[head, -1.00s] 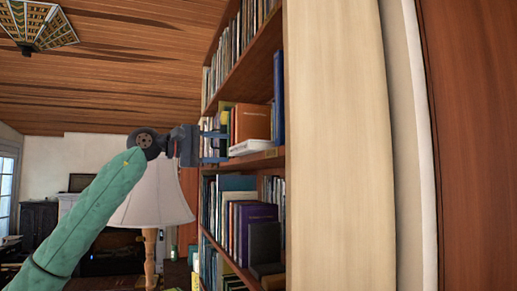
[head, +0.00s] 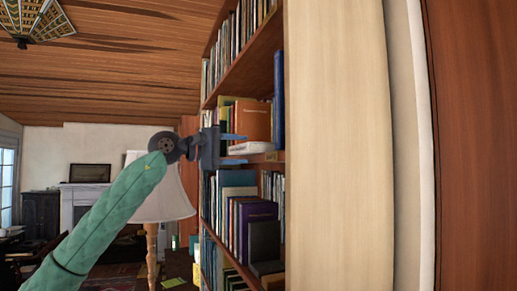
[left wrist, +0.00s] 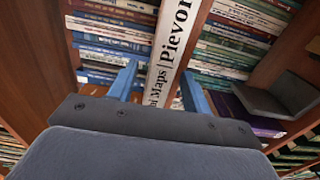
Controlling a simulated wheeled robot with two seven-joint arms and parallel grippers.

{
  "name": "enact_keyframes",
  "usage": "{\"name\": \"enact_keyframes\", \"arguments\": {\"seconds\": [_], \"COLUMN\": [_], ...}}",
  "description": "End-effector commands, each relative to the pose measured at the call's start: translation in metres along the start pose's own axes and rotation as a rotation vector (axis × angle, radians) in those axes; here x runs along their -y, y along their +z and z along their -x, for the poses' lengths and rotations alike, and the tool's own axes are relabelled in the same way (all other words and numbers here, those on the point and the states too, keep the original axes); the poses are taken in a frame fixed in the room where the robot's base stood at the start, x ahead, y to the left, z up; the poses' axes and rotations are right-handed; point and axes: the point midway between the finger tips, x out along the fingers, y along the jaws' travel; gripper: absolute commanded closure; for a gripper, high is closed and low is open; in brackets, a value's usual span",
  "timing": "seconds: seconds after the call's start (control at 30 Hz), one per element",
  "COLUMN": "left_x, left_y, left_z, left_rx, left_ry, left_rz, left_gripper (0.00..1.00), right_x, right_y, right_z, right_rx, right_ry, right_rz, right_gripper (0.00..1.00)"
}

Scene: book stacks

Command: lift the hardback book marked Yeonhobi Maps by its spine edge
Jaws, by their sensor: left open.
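A white hardback book (head: 248,148) lies flat on the middle shelf in the head view. Its white spine (left wrist: 174,45) shows in the left wrist view, lettered "Maps | Pievo..."; the start of the title is hidden behind my gripper. My left gripper (head: 234,148) is open, with blue fingers just above and below the white book in the head view. In the left wrist view its fingers (left wrist: 158,88) stand either side of the spine. I cannot tell whether either finger touches the book. My right gripper is not in view.
An orange book (head: 253,121) and a tall blue book (head: 279,100) stand close to the white book. More books fill the shelf below (head: 255,215). The pale bookcase side (head: 330,150) is at right. A lamp (head: 160,190) stands behind my arm.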

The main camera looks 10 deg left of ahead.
Motion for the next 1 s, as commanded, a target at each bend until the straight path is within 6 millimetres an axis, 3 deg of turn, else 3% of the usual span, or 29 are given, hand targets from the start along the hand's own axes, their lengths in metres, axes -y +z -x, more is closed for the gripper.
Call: {"name": "enact_keyframes", "arguments": {"seconds": [0.13,0.37,0.87,1.0], "left_x": [0.000,0.000,-0.007,-0.020], "left_y": [0.000,0.000,0.001,0.001], "left_z": [0.000,0.000,0.001,0.000], "left_rx": [0.000,0.000,0.001,0.001], "left_ry": [0.000,0.000,0.002,0.003], "left_rz": [0.000,0.000,-0.001,-0.001], "left_gripper": [0.55,1.00,1.00,1.00], "right_x": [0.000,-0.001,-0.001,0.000], "right_y": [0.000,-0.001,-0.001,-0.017], "right_z": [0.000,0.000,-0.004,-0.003], "right_rx": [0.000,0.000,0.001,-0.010], "right_ry": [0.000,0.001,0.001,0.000], "right_rz": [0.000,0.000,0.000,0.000], "right_gripper": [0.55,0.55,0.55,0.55]}}
